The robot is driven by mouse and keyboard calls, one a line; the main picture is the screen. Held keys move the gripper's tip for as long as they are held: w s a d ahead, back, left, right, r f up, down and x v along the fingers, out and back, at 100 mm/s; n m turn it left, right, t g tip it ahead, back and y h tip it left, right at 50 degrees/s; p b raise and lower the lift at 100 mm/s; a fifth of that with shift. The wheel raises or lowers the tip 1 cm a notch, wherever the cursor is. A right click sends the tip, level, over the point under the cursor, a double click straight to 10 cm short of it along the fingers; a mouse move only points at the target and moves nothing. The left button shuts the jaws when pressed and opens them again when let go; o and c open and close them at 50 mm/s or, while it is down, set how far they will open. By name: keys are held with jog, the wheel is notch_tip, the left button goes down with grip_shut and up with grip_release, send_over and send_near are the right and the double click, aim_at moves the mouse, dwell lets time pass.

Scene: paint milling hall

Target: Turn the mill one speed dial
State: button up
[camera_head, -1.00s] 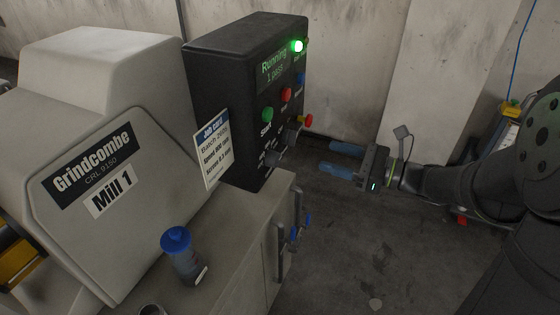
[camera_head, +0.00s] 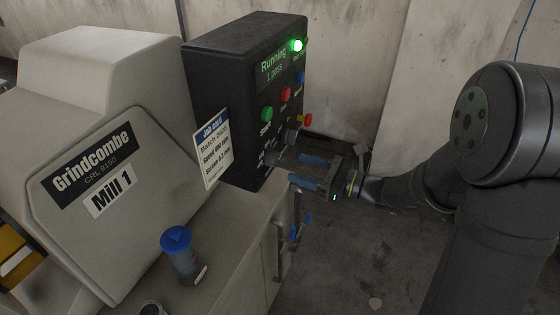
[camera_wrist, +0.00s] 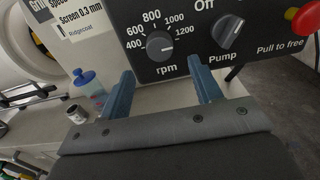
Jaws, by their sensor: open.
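The mill one speed dial (camera_wrist: 160,44) is a round grey knob marked "rpm", with a printed scale from 400 to 1200 around its upper side. It also shows near the bottom of the black control box (camera_head: 235,75) in the head view (camera_head: 272,157). I cannot clearly read its pointer setting. My gripper (camera_head: 299,168) is open and empty in front of the box's lower part. In the wrist view my gripper (camera_wrist: 161,58) has its blue fingers on either side of the dial, and I cannot tell whether they touch it.
A pump knob (camera_wrist: 228,28) sits just right of the speed dial, near my right finger. A red button on yellow (camera_wrist: 304,19) is further right. A job card (camera_head: 211,150) leans at the box's left. A blue-lidded bottle (camera_head: 181,255) stands on the bench below. The display reads "Running".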

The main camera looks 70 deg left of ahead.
aim_at(278, 161)
jog(key=x, duration=0.6)
jog(key=shift+s+a, duration=0.3)
jog(key=c, duration=1)
